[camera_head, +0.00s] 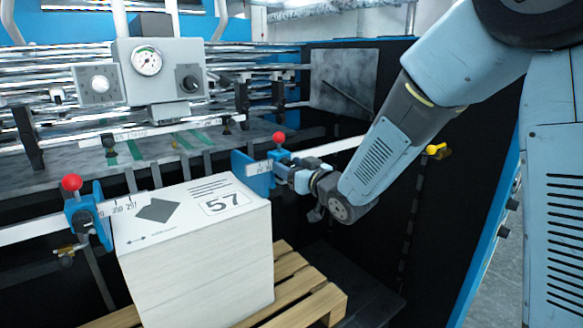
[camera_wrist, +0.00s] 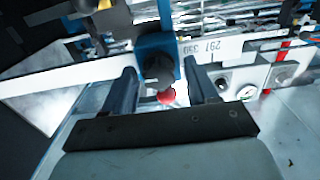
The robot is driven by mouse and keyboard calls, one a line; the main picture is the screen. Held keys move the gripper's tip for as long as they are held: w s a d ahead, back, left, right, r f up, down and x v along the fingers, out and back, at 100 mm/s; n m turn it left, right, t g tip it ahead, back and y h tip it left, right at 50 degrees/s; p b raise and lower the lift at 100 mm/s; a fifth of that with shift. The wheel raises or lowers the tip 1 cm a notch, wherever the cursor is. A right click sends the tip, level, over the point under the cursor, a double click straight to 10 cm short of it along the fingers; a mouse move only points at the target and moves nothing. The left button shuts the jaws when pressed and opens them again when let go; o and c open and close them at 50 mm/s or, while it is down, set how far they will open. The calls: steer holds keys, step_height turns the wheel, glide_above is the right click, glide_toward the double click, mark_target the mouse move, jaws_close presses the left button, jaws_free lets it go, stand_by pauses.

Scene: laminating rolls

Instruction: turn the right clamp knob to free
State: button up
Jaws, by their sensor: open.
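The right clamp (camera_head: 262,172) is a blue block on the pale scale bar, at the right edge of the paper stack, with a red ball (camera_head: 279,137) on top. In the wrist view its black round knob (camera_wrist: 158,74) shows against the blue clamp body (camera_wrist: 155,44), with the red ball (camera_wrist: 166,96) close by. My gripper (camera_head: 296,172) reaches the clamp from the right in the head view and hides the knob there. My gripper (camera_wrist: 160,68) is open, with one finger on each side of the knob and a visible gap at each finger.
The left clamp (camera_head: 82,215) has its own red ball (camera_head: 71,182). The white stack marked 57 (camera_head: 190,250) stands on a wooden pallet (camera_head: 300,300). A yellow knob (camera_head: 436,150) sits right of my arm. A gauge panel (camera_head: 160,70) stands at the upper left.

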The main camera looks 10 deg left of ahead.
steer(key=shift+c, duration=0.5)
steer(key=shift+d, duration=0.1)
steer(key=c, duration=0.9)
steer(key=n, duration=0.8)
steer(key=shift+s+n, duration=0.1)
steer(key=shift+n, duration=0.2)
steer(key=shift+f+n, duration=0.15)
steer(key=shift+n, duration=2.15)
steer(key=shift+f+n, duration=0.1)
steer(key=shift+n, duration=2.2)
steer(key=shift+s, duration=0.1)
